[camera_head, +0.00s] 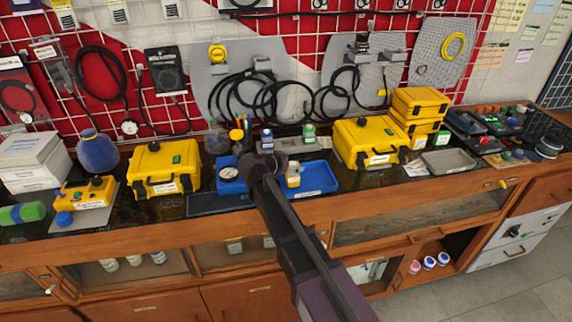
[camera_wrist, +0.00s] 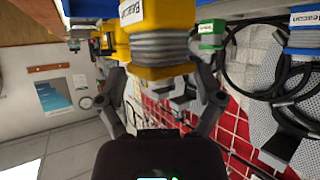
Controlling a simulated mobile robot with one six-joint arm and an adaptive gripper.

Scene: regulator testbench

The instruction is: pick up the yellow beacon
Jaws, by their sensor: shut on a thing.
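The yellow beacon (camera_wrist: 165,18) has a white label reading "Beacon" and a grey ribbed band. In the wrist view it stands out large at the top centre, between the two dark fingers of my gripper (camera_wrist: 163,88), which is shut on it. In the head view a small yellow body with a white label, which looks like the beacon (camera_head: 293,180), shows just right of my gripper (camera_head: 272,162), over the blue tray (camera_head: 322,180). My gripper's fingers are partly hidden there by my dark arm. I cannot tell whether the beacon is clear of the tray.
A blue beacon (camera_head: 267,141) and a green one (camera_head: 309,133) stand behind. Yellow cases (camera_head: 163,168) and (camera_head: 367,142) flank the tray on the wooden bench. A round gauge (camera_head: 229,174) lies left of my gripper. Black cables (camera_head: 270,95) hang on the red wall behind.

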